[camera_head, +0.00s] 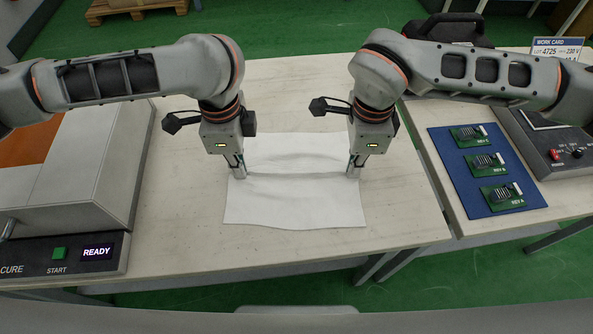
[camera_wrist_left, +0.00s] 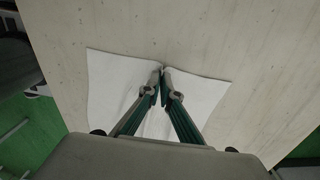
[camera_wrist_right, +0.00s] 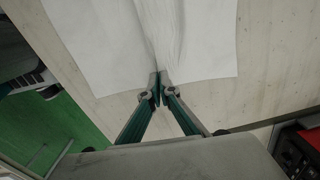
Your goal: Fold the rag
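The white rag (camera_head: 293,206) lies on the pale wooden table, with a raised ridge running across it between my two grippers. My left gripper (camera_head: 240,176) is at the rag's left edge; in the left wrist view its fingertips (camera_wrist_left: 163,72) are together on the rag's edge, which pinches up between them. My right gripper (camera_head: 352,175) is at the rag's right edge; in the right wrist view its fingertips (camera_wrist_right: 158,76) are closed on the edge and creases run from them into the rag (camera_wrist_right: 195,40). The rag's near part lies flat.
A curing machine (camera_head: 70,180) with a READY display stands at the left. A blue mat (camera_head: 505,205) with several green circuit boards (camera_head: 484,161) lies at the right beside a grey control box (camera_head: 555,150). The table in front of the rag is clear.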

